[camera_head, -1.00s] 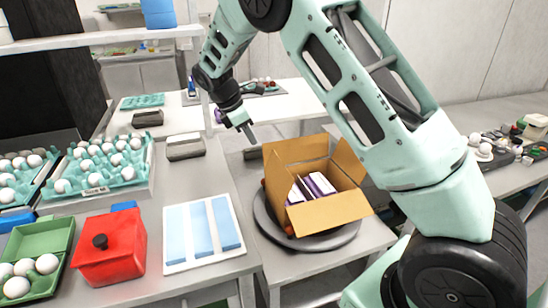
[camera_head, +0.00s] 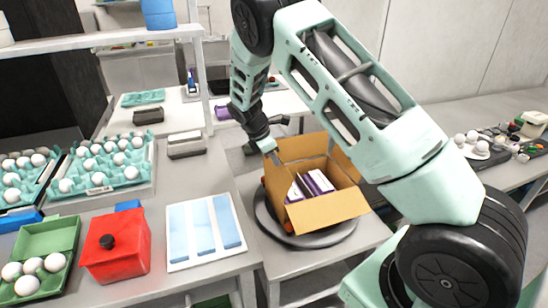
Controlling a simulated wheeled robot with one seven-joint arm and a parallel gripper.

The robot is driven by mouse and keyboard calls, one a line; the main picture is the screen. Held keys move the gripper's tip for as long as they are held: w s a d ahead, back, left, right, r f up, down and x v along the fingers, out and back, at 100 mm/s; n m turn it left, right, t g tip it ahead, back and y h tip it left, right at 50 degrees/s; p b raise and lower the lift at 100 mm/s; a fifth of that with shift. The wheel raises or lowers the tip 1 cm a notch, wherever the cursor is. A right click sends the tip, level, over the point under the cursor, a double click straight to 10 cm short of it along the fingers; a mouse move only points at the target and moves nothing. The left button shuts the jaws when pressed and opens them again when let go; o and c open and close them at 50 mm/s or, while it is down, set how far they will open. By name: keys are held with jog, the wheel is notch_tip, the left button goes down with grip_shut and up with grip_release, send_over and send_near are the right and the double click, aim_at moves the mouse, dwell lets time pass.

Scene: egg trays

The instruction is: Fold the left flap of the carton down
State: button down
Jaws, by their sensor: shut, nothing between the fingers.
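The open brown carton (camera_head: 318,208) sits on a dark round turntable on a side table, with white and purple boxes (camera_head: 313,184) inside. Its left flap (camera_head: 274,182) stands up on the carton's left side. The back flap (camera_head: 303,147) also stands up, the front flap slopes outward and down, and the right flap is partly behind my arm. My gripper (camera_head: 276,158) is shut and empty, pointing down at the upper edge of the left flap. I cannot tell whether it touches the flap.
The turntable (camera_head: 290,238) extends beyond the carton. To the left, a counter holds a white tray with blue strips (camera_head: 204,232), a red lidded box (camera_head: 115,250), a green egg carton (camera_head: 45,238) and teal egg trays (camera_head: 108,165). A grey block (camera_head: 186,146) lies behind.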

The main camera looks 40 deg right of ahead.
jog(key=shift+d, duration=0.15)
jog(key=shift+s+d+y, duration=0.25)
jog(key=shift+d+y, duration=0.35)
jog(key=shift+y, duration=0.1)
jog(key=d+f+t+y+b, duration=0.1)
jog(key=d+f+y, duration=0.1)
jog(key=y, duration=0.1)
jog(key=s+d+f+t+y+b, duration=0.1)
jog(key=d+f+y, duration=0.1)
jog(key=d+y, duration=0.1)
jog(key=s+d+f+t+y+b, duration=0.1)
jog(key=d+f+y+b, duration=0.1)
jog(key=f+y, duration=0.1)
jog(key=shift+d+f+t+y, duration=0.1)
jog(key=shift+d+t+y, duration=0.25)
jog(key=shift+y, duration=0.45)
jog(key=shift+s+d+f+b, duration=0.2)
jog(key=shift+f+b, duration=0.25)
jog(key=shift+b, duration=0.15)
jog(key=shift+a, duration=0.15)
